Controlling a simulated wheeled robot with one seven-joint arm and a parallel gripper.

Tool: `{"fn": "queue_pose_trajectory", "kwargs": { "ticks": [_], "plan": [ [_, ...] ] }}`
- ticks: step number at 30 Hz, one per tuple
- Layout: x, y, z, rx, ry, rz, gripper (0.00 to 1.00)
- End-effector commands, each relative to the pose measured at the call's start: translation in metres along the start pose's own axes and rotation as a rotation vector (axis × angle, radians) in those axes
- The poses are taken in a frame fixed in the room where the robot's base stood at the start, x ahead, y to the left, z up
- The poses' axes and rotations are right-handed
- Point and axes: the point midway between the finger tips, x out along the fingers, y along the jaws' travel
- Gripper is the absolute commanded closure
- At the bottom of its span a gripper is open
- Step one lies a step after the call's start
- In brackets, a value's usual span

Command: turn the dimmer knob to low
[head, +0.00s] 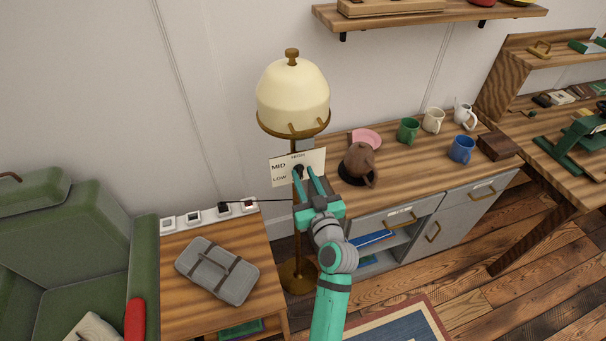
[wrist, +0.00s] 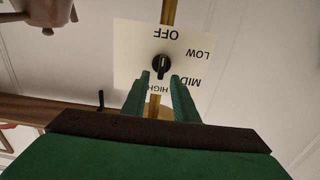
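The dimmer knob (wrist: 161,67) is small and black, on a cream label plate (wrist: 128,48) that reads OFF, LOW, MID and HIGH, upside down in the wrist view. Its grip bar lies along the line between OFF and HIGH; I cannot tell which end is the pointer. In the head view the plate (head: 316,160) is on the brass stand of a lamp (head: 292,95) with a cream shade, and the knob is partly hidden by my fingers. My gripper (wrist: 160,80) is open, its green fingertips on either side of the knob, with gaps showing between them and it.
A wooden side table (head: 178,300) with a grey case (head: 217,270) stands left of the lamp. A black cord runs from the sockets towards the lamp stand.

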Motion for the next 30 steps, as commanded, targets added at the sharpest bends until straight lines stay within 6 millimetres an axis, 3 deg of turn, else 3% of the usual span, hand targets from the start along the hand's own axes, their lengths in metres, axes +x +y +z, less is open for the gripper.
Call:
{"fn": "queue_pose_trajectory", "kwargs": {
  "ticks": [4,14,18,30],
  "plan": [
    [0.0115,-0.0007,0.0000,0.000,-0.001,-0.001,0.73],
    [0.0141,-0.0004,0.0002,0.000,-0.001,0.000,0.73],
    [0.0140,0.0000,0.0002,0.000,-0.001,0.000,1.00],
    [0.0136,0.0009,0.0003,0.039,-0.001,0.001,1.00]
  ]
}}
